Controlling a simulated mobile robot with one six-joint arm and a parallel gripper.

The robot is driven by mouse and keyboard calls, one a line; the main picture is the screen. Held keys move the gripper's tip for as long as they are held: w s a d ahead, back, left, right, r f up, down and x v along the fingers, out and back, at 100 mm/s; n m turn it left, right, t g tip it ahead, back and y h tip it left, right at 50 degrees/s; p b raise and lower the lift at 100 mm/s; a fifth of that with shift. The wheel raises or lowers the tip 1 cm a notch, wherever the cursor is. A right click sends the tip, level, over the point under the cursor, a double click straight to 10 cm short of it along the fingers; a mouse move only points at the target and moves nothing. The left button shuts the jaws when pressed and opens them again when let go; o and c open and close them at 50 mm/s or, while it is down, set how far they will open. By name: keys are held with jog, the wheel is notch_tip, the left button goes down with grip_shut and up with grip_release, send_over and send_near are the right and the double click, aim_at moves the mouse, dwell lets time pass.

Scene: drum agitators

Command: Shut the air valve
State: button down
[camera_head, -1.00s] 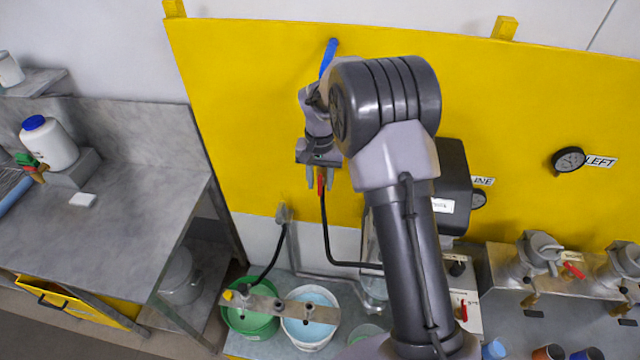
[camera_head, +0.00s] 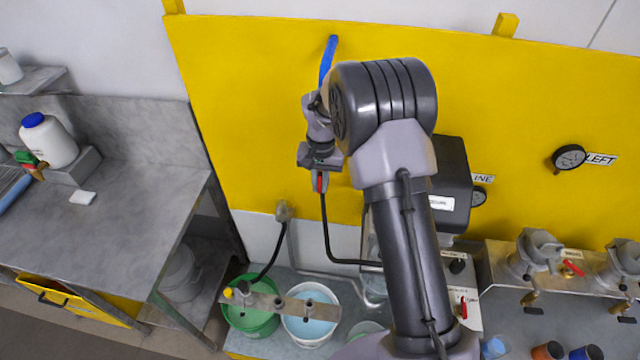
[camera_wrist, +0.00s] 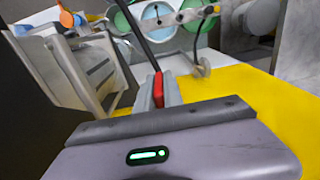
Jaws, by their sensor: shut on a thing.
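A red lever (camera_head: 320,182), apparently the air valve's handle, hangs in front of the yellow panel at the top of a black hose (camera_head: 327,232). My gripper (camera_head: 319,188) points down from my arm and is shut on this red lever. In the wrist view the red lever (camera_wrist: 158,88) stands between the two grey fingers (camera_wrist: 157,96). The valve body is mostly hidden by my gripper. A blue pipe (camera_head: 328,60) shows on the panel above my wrist.
The yellow panel (camera_head: 250,110) rises behind my arm. A green bucket (camera_head: 245,318) and a white bucket (camera_head: 308,335) stand below. A dark box (camera_head: 452,180) is close to the right of my arm. A grey bench (camera_head: 130,210) is at left.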

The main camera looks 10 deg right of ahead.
jog(key=b, duration=0.1)
jog(key=y+b, duration=0.1)
jog(key=b, duration=0.1)
jog(key=shift+w+f+t, duration=0.1)
jog(key=shift+f+t, duration=0.2)
jog(key=shift+t, duration=0.1)
jog(key=t+y+b, duration=0.1)
jog(key=y+b, duration=0.2)
jog(key=b, duration=0.3)
jog(key=shift+f, duration=0.1)
jog(key=y+b, duration=0.2)
jog(key=b, duration=0.2)
jog(key=shift+r+t, duration=0.2)
jog(key=shift+t, duration=0.2)
jog(key=shift+r+y+b, duration=0.1)
jog(key=shift+y+b, duration=0.2)
jog(key=shift+b, duration=0.05)
jog(key=shift+r, duration=0.15)
jog(key=shift+a, duration=0.1)
jog(key=c, duration=1.5)
grip_release()
jog(key=shift+o, duration=0.2)
